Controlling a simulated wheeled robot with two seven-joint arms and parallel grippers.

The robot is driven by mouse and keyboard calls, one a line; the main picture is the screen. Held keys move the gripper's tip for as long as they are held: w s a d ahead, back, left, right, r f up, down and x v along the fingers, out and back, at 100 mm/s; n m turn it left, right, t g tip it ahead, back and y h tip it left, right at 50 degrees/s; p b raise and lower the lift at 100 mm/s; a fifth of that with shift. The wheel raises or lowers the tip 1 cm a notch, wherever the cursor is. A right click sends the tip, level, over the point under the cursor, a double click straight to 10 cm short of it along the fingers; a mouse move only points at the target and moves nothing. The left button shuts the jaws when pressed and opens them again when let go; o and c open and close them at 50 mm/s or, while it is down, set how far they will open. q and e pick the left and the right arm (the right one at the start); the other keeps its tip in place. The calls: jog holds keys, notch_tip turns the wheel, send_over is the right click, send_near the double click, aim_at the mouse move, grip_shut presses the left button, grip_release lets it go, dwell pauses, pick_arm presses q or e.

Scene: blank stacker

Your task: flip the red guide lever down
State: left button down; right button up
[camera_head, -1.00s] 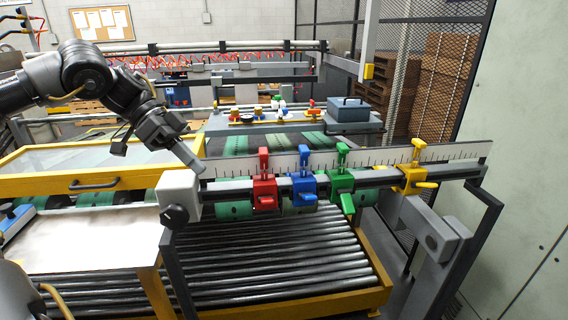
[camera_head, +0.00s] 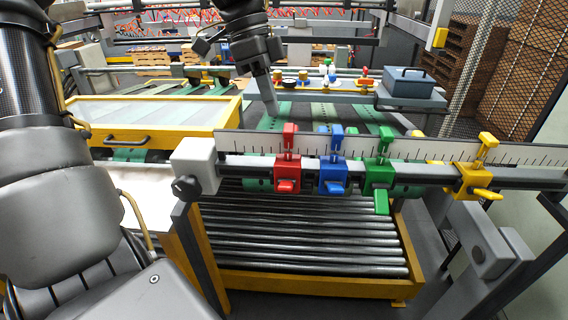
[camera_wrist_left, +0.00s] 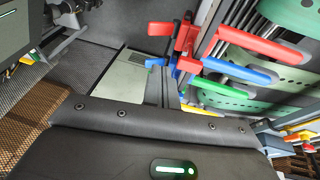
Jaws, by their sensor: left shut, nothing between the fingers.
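The red guide (camera_head: 288,163) sits on the grey rail at the left end of the row of guides. Its red lever (camera_head: 287,186) sticks out toward the camera at the front, while the green guide's lever (camera_head: 381,203) hangs down. My left gripper (camera_head: 271,108) is shut and empty, pointing down behind the ruler, above and left of the red guide and apart from it. My right gripper is not in view.
The blue guide (camera_head: 333,176) stands close right of the red one, then the green guide (camera_head: 379,172) and the yellow guide (camera_head: 472,180). The white ruler (camera_head: 430,152) runs behind them. A white end block (camera_head: 196,163) is at left. Rollers (camera_head: 310,240) lie below.

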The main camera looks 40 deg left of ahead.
pick_arm(q)
jog(key=p, duration=0.4)
send_over(289, 184)
jog(key=a, duration=0.2)
jog(key=f, duration=1)
jog(key=shift+d+f, duration=0.2)
jog(key=shift+f, duration=0.15)
jog(key=shift+s+d+f, duration=0.1)
jog(key=shift+s+f, duration=0.2)
jog(key=shift+f, duration=0.3)
